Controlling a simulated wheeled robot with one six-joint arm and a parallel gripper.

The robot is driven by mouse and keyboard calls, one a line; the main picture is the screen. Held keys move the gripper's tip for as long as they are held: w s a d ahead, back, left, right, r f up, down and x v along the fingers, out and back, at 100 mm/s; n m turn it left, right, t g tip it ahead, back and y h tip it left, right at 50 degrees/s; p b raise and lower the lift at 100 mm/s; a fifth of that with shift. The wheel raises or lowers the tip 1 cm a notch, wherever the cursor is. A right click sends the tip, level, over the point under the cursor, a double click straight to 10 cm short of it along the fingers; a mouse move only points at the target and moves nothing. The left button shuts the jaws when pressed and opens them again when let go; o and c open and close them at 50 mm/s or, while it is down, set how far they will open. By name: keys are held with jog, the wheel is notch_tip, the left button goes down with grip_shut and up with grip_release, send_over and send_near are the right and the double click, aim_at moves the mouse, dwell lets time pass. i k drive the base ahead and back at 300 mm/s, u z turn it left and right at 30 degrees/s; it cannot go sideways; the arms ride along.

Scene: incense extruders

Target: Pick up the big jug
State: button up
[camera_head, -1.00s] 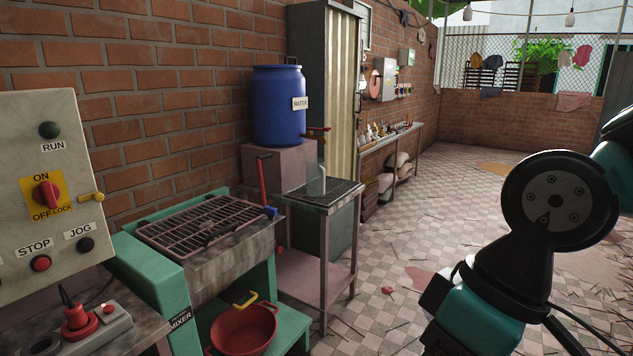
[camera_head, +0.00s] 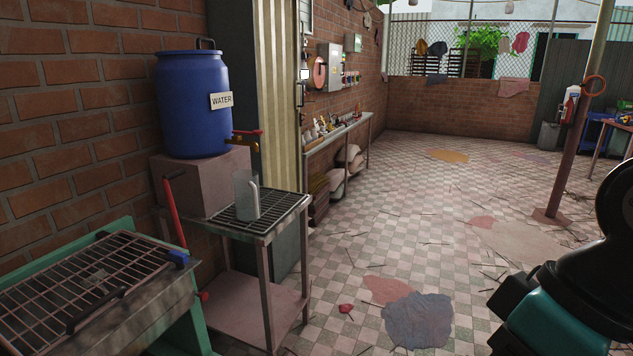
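A grey, partly see-through jug (camera_head: 245,196) with a handle on its right side stands upright on the slatted top of a metal stand (camera_head: 283,221). It is below and in front of the tap (camera_head: 244,136) of the blue water barrel (camera_head: 192,104). No other jug is in view to compare its size. My arm shows at the lower right, dark and teal, well apart from the jug. Its fingertips are not visible, so my gripper is out of view.
The barrel stands on a block (camera_head: 200,178) by the brick wall. A green-framed machine with a grille (camera_head: 85,285) and a red-handled tool (camera_head: 174,212) are at the left. A rusty post (camera_head: 570,150) stands at the right.

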aim_at(247, 183)
jog(key=z, duration=0.2)
jog(key=i, duration=1.5)
jog(key=u, duration=0.7)
jog(key=i, duration=1.05)
jog(key=u, duration=0.9)
jog(key=i, duration=0.3)
jog(key=u, duration=0.2)
